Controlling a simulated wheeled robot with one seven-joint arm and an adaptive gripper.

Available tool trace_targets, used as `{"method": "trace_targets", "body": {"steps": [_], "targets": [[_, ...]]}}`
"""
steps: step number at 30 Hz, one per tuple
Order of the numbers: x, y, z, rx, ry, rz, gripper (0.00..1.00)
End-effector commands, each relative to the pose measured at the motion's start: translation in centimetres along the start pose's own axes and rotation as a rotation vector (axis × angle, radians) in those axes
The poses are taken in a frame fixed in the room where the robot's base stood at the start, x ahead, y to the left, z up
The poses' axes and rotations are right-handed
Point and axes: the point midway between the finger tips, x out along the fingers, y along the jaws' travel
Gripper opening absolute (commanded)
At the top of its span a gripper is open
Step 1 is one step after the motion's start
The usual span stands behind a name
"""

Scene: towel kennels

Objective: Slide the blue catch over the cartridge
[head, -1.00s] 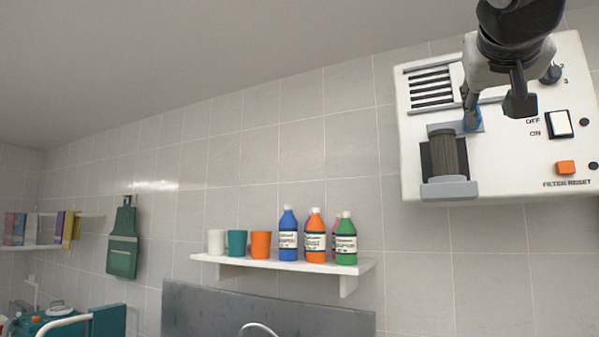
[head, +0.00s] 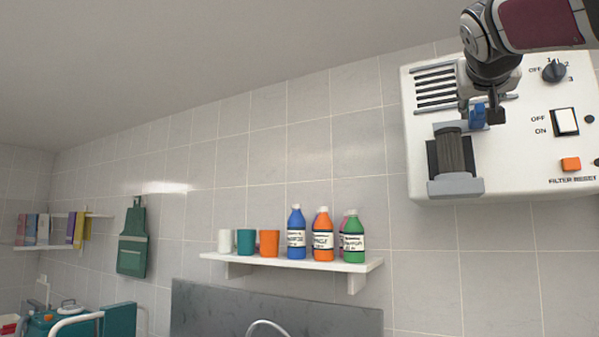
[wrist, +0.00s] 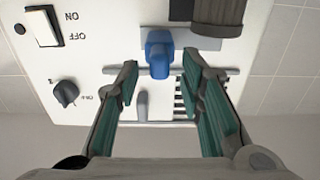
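The white wall unit (head: 530,100) hangs at the upper right in the head view. Its grey ribbed cartridge (head: 455,153) sits in a dark slot above a grey ledge. The blue catch (head: 478,116) is just above and right of the cartridge; in the wrist view the blue catch (wrist: 159,54) lies beside the cartridge (wrist: 217,14), not over it. My gripper (head: 481,112) is at the catch. In the wrist view my gripper (wrist: 160,72) is open, with a finger on each side of the catch and gaps between.
The unit also carries a dial (head: 554,71), a white rocker switch (head: 566,121), an orange button (head: 570,164) and a vent (head: 435,88). A shelf (head: 290,262) with cups and bottles is below left. The wall between is clear.

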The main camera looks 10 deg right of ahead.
Motion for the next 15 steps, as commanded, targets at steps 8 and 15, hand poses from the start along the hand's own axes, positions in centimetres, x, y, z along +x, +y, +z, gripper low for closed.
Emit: {"method": "trace_targets", "body": {"steps": [8,15], "targets": [[2.0,0.0,-0.1,0.001,0.001,0.000,0.35],[2.1,0.0,0.0,0.001,0.001,0.000,0.35]]}}
